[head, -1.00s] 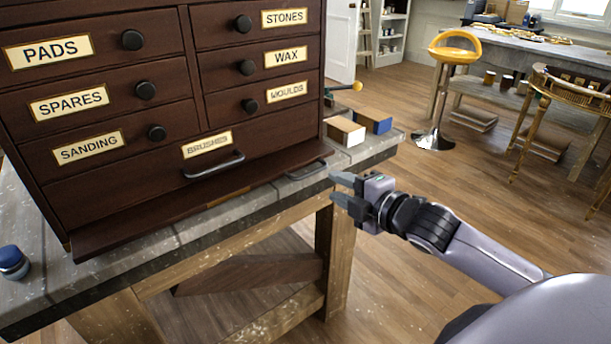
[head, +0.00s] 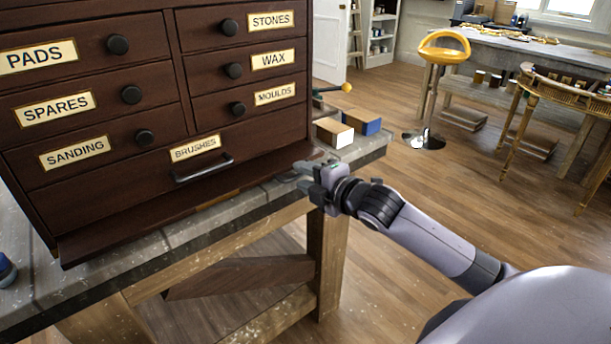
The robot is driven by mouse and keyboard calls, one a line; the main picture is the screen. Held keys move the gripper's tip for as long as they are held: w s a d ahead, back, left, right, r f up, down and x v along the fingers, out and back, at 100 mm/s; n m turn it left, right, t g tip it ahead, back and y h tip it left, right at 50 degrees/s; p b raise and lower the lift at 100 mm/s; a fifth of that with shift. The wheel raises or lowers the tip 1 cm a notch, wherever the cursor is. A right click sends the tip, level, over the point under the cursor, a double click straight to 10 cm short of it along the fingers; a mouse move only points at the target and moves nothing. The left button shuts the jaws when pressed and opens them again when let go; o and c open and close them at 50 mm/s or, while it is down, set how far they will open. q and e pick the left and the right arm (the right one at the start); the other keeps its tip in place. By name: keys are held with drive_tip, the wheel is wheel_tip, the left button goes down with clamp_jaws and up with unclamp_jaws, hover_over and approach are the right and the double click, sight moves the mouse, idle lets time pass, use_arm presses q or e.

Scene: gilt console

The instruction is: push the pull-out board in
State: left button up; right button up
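The pull-out board (head: 150,218) is a dark brown wooden slab. It sticks out below the bottom drawer of the dark cabinet (head: 160,95), low over the bench top. My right gripper (head: 302,177) is at the board's right front end, with its fingers apart and pointing left toward the board. I cannot tell whether they touch it. My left gripper is not in view.
The cabinet stands on a grey worn bench (head: 130,255). Small boxes (head: 335,132) sit on the bench to the right of the cabinet, and a blue-capped jar (head: 5,270) is at the left edge. A yellow stool (head: 443,48) stands farther back on open floor.

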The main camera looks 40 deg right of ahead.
drive_tip(key=shift+w, duration=0.2)
clamp_jaws()
idle(1.4)
